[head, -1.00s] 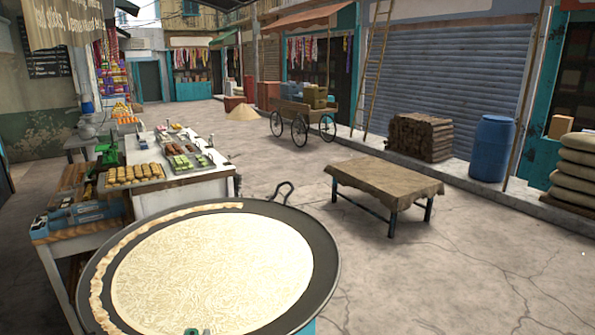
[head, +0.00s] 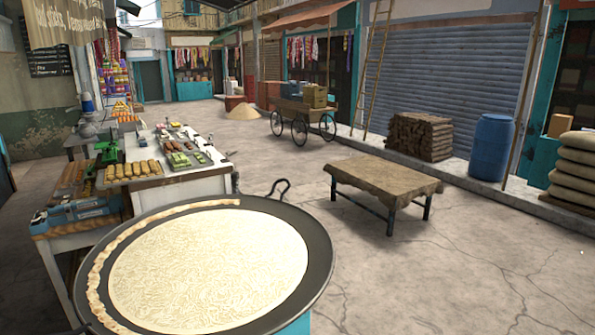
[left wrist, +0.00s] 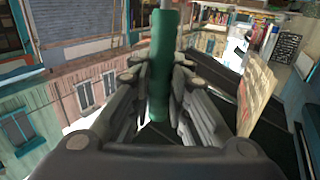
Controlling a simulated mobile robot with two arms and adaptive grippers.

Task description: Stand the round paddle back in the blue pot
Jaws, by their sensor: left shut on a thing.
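My left gripper (left wrist: 160,75) shows in the left wrist view, its two jointed fingers shut on an upright green handle (left wrist: 162,45). This looks like the handle of the paddle; its round head is out of view. In the head view neither the paddle nor my grippers can be clearly made out. A thin dark piece at the bottom left edge is too small to identify. I cannot pick out the blue pot for certain in either view. My right gripper is not in view.
A wide dark pan (head: 318,262) of pale milk (head: 210,265) fills the near foreground, with a looped handle at its far rim. A sweets counter (head: 183,190) stands left behind it. A low cloth-covered table (head: 385,180) stands right.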

